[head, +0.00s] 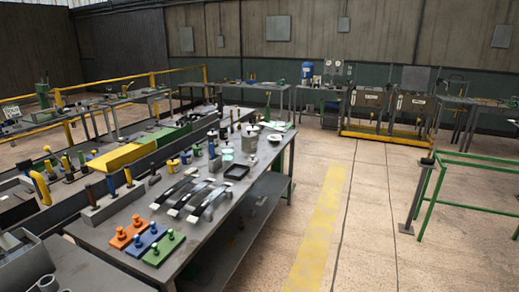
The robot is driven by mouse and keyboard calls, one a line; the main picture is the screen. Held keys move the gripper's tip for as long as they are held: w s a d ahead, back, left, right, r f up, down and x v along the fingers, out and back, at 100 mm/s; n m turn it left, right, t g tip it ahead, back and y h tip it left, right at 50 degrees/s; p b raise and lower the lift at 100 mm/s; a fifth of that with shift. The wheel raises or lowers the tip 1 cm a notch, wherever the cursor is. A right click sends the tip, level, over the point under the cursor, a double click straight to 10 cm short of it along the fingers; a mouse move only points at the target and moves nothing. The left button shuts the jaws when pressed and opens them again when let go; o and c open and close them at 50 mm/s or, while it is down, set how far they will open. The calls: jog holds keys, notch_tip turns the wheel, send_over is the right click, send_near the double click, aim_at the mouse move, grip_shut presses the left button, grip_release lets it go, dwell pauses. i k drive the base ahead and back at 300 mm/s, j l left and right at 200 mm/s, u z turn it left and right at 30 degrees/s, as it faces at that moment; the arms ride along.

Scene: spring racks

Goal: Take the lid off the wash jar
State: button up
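Several small jars stand on the long grey workbench (205,240), and I cannot tell for certain which one is the wash jar. A grey jar (249,143) with a small dark knob on top stands near the far end. A pale green round container (227,156) stands to its left and nearer. Blue and yellow tins (173,165) are further left. The jars are too small to make out how a lid sits. My gripper is not in view.
Curved black-and-silver handles (190,197), orange, blue and green peg plates (145,243) and a black tray (237,172) share the bench. Open floor with a yellow stripe (322,225) lies to the right, then a green rail frame (470,178).

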aim_at(226, 145)
jog(key=i+l+z, duration=0.2)
jog(key=i, duration=0.5)
jog(key=i+j+z, duration=0.2)
jog(key=i, duration=0.5)
jog(key=i+j+z, duration=0.15)
jog(key=i, duration=0.6)
jog(key=i+u, duration=0.35)
jog(key=i+l+u, duration=0.1)
jog(key=i+u, duration=0.25)
jog(key=i, duration=0.2)
jog(key=i+l+u, duration=0.35)
jog(key=i+j+u, duration=0.15)
jog(key=i+u, duration=0.55)
jog(key=u, duration=0.2)
jog(key=i+u, duration=0.4)
jog(key=k+l, duration=0.05)
